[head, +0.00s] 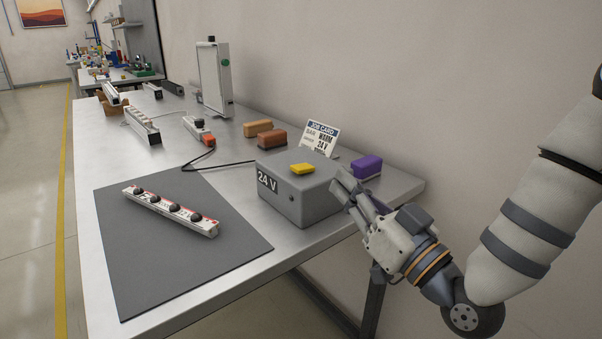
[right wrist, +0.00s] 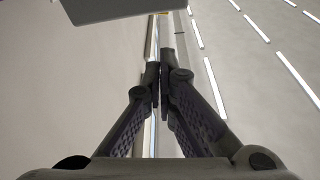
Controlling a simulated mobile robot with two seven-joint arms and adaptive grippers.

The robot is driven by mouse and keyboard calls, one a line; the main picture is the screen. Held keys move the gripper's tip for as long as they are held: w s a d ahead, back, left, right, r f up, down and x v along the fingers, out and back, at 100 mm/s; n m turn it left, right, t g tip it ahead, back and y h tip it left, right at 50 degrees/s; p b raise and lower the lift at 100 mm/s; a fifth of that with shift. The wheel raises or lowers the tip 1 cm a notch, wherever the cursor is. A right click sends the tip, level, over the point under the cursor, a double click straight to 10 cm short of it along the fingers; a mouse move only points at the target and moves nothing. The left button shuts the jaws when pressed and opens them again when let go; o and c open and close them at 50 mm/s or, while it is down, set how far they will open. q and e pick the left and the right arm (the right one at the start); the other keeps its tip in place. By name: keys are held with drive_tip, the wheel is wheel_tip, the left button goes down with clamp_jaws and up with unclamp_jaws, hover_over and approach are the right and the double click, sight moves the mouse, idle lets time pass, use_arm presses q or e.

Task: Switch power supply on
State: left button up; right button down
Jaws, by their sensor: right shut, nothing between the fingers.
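The grey power supply box (head: 299,200) stands near the right end of the table and bears a "24 V" label. A yellow rocker or button (head: 302,169) sits on its top. My right gripper (head: 342,181) is at the box's right side in the head view, its fingers together and empty. I cannot tell whether the fingertips touch the box. In the right wrist view the closed fingers (right wrist: 160,75) point toward a grey edge at the top, which I cannot name for certain. My left gripper is not in view.
A white bar with black domes (head: 170,211) lies on the dark mat (head: 150,270). A purple block (head: 366,166) stands behind the gripper. Brown and orange blocks (head: 272,138) and a job card (head: 321,137) stand behind the box. A black cable (head: 225,164) runs to the box.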

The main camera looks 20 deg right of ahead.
drive_tip(key=shift+d+r+t, duration=0.15)
drive_tip(key=shift+r+t, duration=0.15)
drive_tip(key=shift+r, duration=0.5)
wheel_tip(320, 180, up, 3)
hover_over(310, 180)
drive_tip(key=shift+d, duration=0.3)
drive_tip(key=f, duration=0.2)
drive_tip(key=shift+w+a+f, duration=0.2)
drive_tip(key=shift+f, duration=0.15)
drive_tip(key=shift+a+f+b, duration=0.1)
drive_tip(key=shift+f+b, duration=0.25)
drive_tip(key=shift+f, duration=0.2)
drive_tip(key=shift+s, duration=0.1)
